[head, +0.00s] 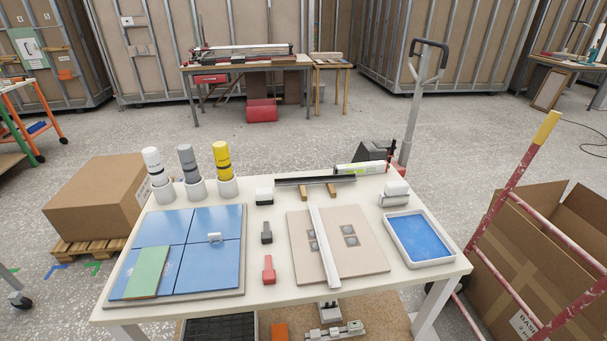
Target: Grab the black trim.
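The black trim (314,181) is a long, thin dark strip near the back edge of the white table (270,315). It lies roughly left to right, with two small wooden blocks (304,190) at its front side. Whether it rests on the blocks is hard to tell. A white strip (324,250) lies across a beige board in front of it. Neither of my grippers shows in the head view.
A white and green cartridge (360,168) lies behind the trim's right end. Three bottles (187,160) in white cups stand at the back left. Blue tiles (210,265), a blue-filled tray (418,238) and small tools occupy the table. A red-and-yellow trolley frame (515,190) stands right.

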